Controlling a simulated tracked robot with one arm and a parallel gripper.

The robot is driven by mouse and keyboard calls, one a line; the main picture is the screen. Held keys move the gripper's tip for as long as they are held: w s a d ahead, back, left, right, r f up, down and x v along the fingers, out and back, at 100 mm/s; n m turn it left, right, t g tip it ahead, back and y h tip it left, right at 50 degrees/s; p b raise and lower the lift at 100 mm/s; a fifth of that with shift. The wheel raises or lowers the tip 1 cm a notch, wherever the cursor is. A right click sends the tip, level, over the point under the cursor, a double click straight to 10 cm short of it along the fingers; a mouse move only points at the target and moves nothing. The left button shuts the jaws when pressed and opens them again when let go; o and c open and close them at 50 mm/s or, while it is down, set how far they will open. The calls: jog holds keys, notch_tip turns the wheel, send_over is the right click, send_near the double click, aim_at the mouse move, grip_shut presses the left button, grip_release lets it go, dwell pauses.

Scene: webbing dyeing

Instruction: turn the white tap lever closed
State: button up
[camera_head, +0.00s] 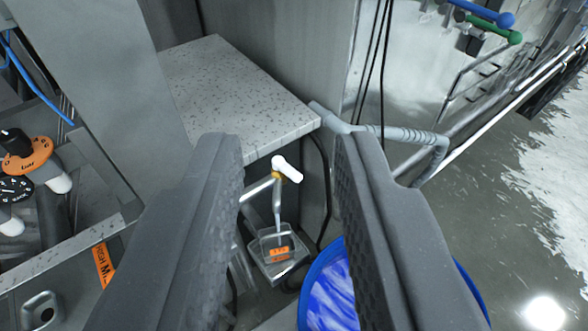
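The white tap lever (288,169) is a small white handle in the middle of the head camera view. It sits on a thin metal pipe with a brass-coloured collar at its base. My gripper (285,145) is open, with its two dark grey ribbed fingers wide apart. The lever shows in the gap between the fingers, farther from the camera. I see no contact between the fingers and the lever. Nothing is held.
A speckled grey counter (235,90) juts out just above the tap. A blue tub (322,295) stands below right, partly behind the right finger. A grey hose (400,136) and dark cables hang at the right. Wet floor (520,190) lies at the right.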

aim_at(293, 174)
jog(key=w+d+f+n+t+h+b, duration=0.1)
jog(key=w+d+f+n, duration=0.35)
jog(key=w+f, duration=0.6)
jog(key=w+d+f+n+t+b, duration=0.1)
jog(key=w+d+f+n, duration=0.4)
jog(key=w+f, duration=0.6)
jog(key=w+a+f+n+y+b, duration=0.15)
jog(key=f+n+y, duration=0.35)
jog(key=f, duration=0.8)
jog(key=w+a+f+n+y+b, duration=0.1)
jog(key=w+a+f+n+y, duration=0.2)
jog(key=f+n, duration=0.8)
jog(key=w+a+f+m, duration=0.1)
jog(key=w, duration=0.3)
jog(key=w+a+m, duration=0.1)
jog(key=w+a, duration=0.1)
jog(key=w, duration=0.2)
jog(key=w+a+f+m+p, duration=0.1)
jog(key=w, duration=0.3)
jog(key=shift+w+a+f+g, duration=0.3)
jog(key=shift+w+a+g, duration=0.05)
jog(key=shift+w+g, duration=0.05)
jog(key=shift+c, duration=0.3)
grip_shut()
jog(key=shift+d, duration=0.1)
